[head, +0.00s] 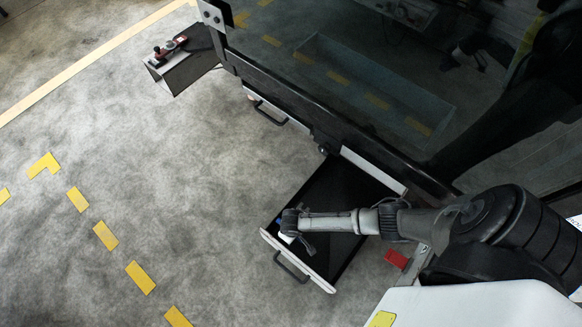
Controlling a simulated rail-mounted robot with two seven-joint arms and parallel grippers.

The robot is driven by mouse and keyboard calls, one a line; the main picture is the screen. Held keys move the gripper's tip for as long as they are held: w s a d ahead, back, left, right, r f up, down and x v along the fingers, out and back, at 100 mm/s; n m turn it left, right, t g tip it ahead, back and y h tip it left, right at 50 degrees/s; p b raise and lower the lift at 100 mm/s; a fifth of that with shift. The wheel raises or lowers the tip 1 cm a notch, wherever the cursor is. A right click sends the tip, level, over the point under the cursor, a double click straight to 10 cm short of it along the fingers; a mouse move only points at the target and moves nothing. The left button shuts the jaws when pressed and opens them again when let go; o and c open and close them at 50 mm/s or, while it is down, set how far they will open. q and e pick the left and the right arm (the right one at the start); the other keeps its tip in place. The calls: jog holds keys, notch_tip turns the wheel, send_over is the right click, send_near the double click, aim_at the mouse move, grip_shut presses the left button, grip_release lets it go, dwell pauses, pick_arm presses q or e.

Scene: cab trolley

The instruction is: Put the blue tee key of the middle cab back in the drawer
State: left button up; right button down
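An open drawer (318,276) with a black inside, a pale front and a dark bar handle stands out from the dark cab trolley. My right arm comes in from the right and reaches over it. My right gripper (289,236) is at the drawer's left front corner, seen from above; its fingers are too small and covered to tell open from shut. A tiny blue spot (278,222) shows beside the gripper; I cannot tell if it is the blue tee key, or whether it is held or lying in the drawer. My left gripper is not in view.
A second drawer with a bar handle (270,114) is shut farther up the trolley. A small shelf (190,66) with red and black items stands out at top left. A red piece (396,259) is near my arm. The grey floor at left is clear, with yellow markings.

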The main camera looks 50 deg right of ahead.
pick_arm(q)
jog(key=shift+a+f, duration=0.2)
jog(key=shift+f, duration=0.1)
pick_arm(e)
jog(key=shift+w+f, duration=0.1)
jog(key=shift+f, duration=0.25)
jog(key=c, duration=1)
grip_release()
jog(key=shift+f, duration=0.1)
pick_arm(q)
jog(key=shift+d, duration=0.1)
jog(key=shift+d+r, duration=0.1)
pick_arm(e)
jog(key=shift+r+p, duration=0.55)
jog(key=shift+r, duration=0.2)
notch_tip(320, 180, up, 2)
jog(key=shift+r+p, duration=0.25)
jog(key=shift+p, duration=0.8)
jog(key=shift+r, duration=0.25)
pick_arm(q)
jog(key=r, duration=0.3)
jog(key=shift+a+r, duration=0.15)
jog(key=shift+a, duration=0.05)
pick_arm(e)
jog(key=shift+f, duration=0.1)
